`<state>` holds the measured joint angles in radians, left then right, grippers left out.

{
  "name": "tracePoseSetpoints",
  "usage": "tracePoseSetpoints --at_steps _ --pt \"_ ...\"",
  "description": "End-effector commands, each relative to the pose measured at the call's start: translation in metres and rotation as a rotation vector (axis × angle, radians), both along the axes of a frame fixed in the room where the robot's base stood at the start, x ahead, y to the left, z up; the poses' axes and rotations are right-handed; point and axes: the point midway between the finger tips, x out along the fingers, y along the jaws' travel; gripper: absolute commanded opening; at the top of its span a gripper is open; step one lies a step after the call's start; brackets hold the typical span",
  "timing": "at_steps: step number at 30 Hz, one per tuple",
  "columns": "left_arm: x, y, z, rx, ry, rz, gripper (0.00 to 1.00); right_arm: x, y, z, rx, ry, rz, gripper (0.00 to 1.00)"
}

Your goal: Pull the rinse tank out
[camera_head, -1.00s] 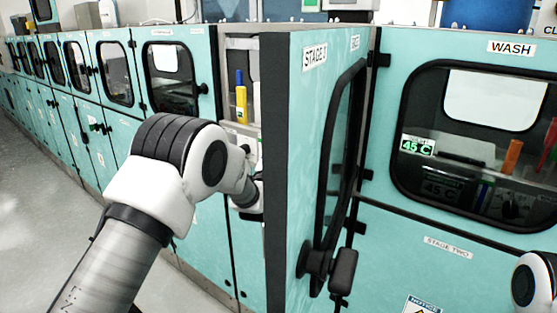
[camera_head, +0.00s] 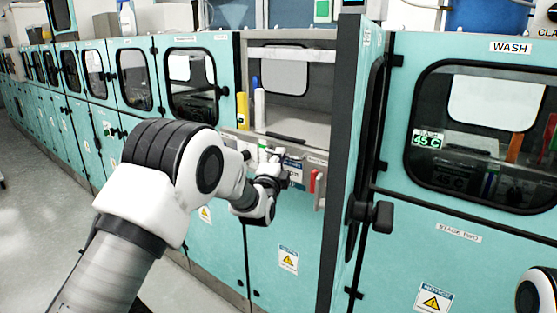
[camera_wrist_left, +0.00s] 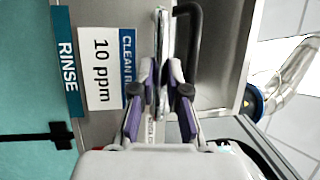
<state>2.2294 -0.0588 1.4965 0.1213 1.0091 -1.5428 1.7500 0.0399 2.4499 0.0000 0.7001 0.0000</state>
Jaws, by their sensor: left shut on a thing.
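The rinse tank (camera_head: 300,124) is a grey metal tank inside an open bay of the teal cabinet row. Its front panel carries labels and a red lever (camera_head: 312,182). In the left wrist view a white "10 ppm" label (camera_wrist_left: 101,70) sits on the grey metal panel beside the blue "RINSE" sign (camera_wrist_left: 67,60). My left gripper (camera_head: 274,160) is at the tank's front. In the wrist view the left gripper (camera_wrist_left: 160,78) has its purple-padded fingers shut on the tank's metal handle (camera_wrist_left: 163,30). My right gripper is out of view; only part of the arm shows at bottom right.
The bay's open door (camera_head: 352,150) stands nearly edge-on at the right of the bay. The closed WASH cabinet (camera_head: 480,60) is beyond it. A yellow bottle (camera_head: 242,110) and a white one (camera_head: 260,110) stand at the bay's left. Clear floor (camera_head: 40,190) lies at left.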

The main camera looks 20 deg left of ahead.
Motion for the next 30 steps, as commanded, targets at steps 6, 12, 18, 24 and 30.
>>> tracePoseSetpoints --at_steps 6,12,18,24,30 --pt "-0.001 -0.001 -0.006 0.002 0.012 -0.003 0.25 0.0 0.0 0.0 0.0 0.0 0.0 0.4" --pt "0.0 -0.001 -0.003 0.001 0.006 -0.001 0.39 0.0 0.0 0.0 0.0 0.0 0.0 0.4" --pt "-0.004 -0.001 -0.002 0.001 0.003 -0.001 0.39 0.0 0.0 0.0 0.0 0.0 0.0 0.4" --pt "-0.038 -0.004 -0.008 0.002 0.007 -0.002 0.39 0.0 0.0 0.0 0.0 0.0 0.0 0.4" --pt "-0.089 -0.007 -0.018 0.003 0.009 -0.002 0.39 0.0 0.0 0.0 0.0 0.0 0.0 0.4"
